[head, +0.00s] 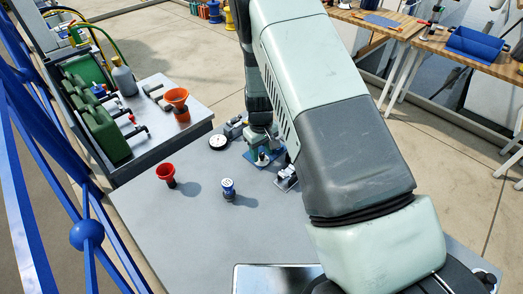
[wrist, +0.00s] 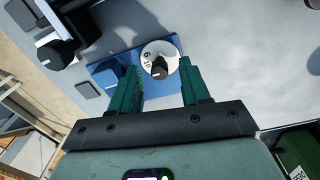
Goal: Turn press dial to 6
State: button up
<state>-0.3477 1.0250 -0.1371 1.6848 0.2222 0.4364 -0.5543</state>
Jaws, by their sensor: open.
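The press dial (wrist: 160,51) is a white disc with dark markings and a black knob (wrist: 159,69) on a blue plate (wrist: 104,72). In the wrist view the green fingers of my gripper (wrist: 161,82) are open, one on each side of the knob. In the head view my gripper (head: 262,148) is over the blue plate (head: 251,157) at the far side of the grey table, and my arm hides part of this area.
Green canisters (head: 103,130) stand on the left bench.

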jog(key=shift+f, duration=0.1)
grip_shut()
jog(key=shift+m, duration=0.4)
jog(key=m, duration=0.8)
dwell(0.4)
dwell(0.3)
grip_release()
